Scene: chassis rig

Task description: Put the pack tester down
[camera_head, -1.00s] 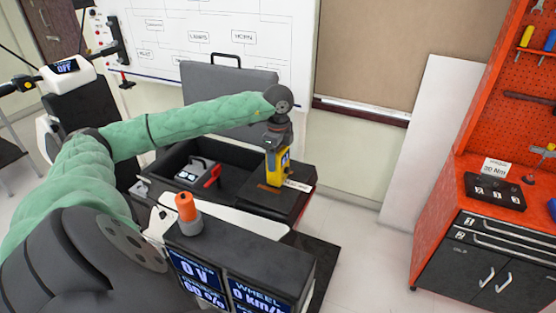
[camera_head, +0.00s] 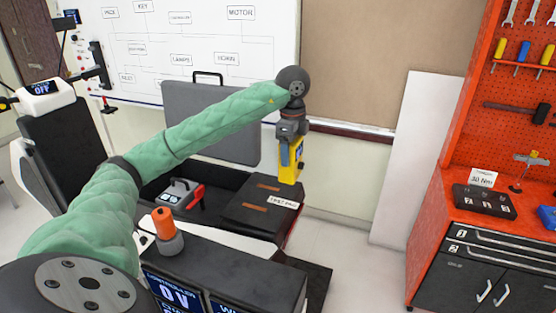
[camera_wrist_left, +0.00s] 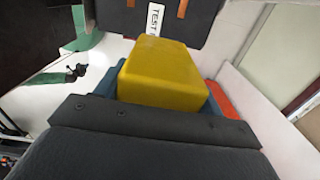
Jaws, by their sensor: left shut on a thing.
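The pack tester (camera_head: 293,163) is a yellow block-shaped device. My left gripper (camera_head: 292,150) is shut on it and holds it upright, with a blue finger visible along its side. In the head view its lower end overlaps the back right edge of a black box top (camera_head: 244,207) with two brown strips and a white label starting "TEST". It appears to be held clear of the box. In the left wrist view the tester (camera_wrist_left: 162,77) fills the middle between the fingers, and the label (camera_wrist_left: 155,20) is beyond it. My right gripper is not in view.
A dark tray with a meter and red-handled part (camera_head: 190,192) lies left of the box top, below a raised grey lid (camera_head: 212,122). A console with an orange knob (camera_head: 164,224) stands in front. An orange tool bench (camera_head: 440,225) is at right, with open floor between.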

